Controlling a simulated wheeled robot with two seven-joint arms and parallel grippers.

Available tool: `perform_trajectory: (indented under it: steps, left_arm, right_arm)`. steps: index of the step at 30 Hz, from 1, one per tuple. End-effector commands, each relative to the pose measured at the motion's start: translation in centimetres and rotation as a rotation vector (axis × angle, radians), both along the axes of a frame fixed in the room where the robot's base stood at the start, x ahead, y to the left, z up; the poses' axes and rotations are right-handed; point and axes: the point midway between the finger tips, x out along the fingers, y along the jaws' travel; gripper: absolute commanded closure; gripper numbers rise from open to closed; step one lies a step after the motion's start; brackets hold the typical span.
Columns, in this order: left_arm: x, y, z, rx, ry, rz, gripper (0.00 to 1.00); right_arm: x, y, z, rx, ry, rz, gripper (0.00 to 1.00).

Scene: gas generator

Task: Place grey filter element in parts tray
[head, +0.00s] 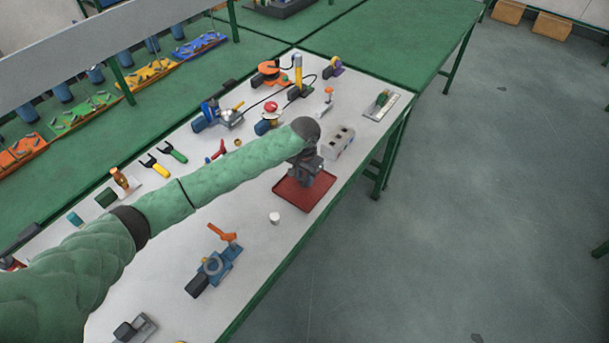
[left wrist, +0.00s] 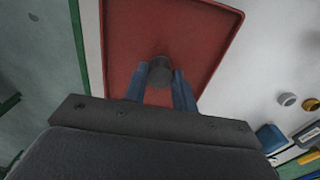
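The parts tray is a shallow red tray (head: 291,197) near the table's right edge. It also fills the upper middle of the left wrist view (left wrist: 205,30). My left gripper (head: 308,180) is over the tray and hides part of its far side. In the left wrist view my left gripper (left wrist: 160,78) has its two blue fingers on either side of a dark grey round piece, the grey filter element (left wrist: 160,70), seen over the red tray floor. The fingers appear to touch it. Whether it touches the tray floor is unclear. My right gripper is not in view.
A small white cylinder (head: 274,218) stands left of the tray. A grey box with sockets (head: 339,141) is just behind it. A blue clamp-like part with an orange handle (head: 215,265) lies nearer. Several tools and parts fill the table's far side.

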Motion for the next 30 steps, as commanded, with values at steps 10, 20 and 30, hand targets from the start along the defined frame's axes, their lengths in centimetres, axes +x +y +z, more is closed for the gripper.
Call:
perform_trajectory:
  steps: [10, 20, 30]
  left_arm:
    - [0.0, 0.0, 0.1, 0.0, 0.0, 0.0, 0.53]
    - [0.1, 0.0, 2.6, -0.002, -0.003, 0.0, 0.53]
    - [0.1, -0.1, 8.3, -0.003, -0.003, 0.0, 0.53]
  right_arm:
    - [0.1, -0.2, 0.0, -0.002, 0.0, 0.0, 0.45]
    - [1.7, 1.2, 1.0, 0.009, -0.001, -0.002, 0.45]
    - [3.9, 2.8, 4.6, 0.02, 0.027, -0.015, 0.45]
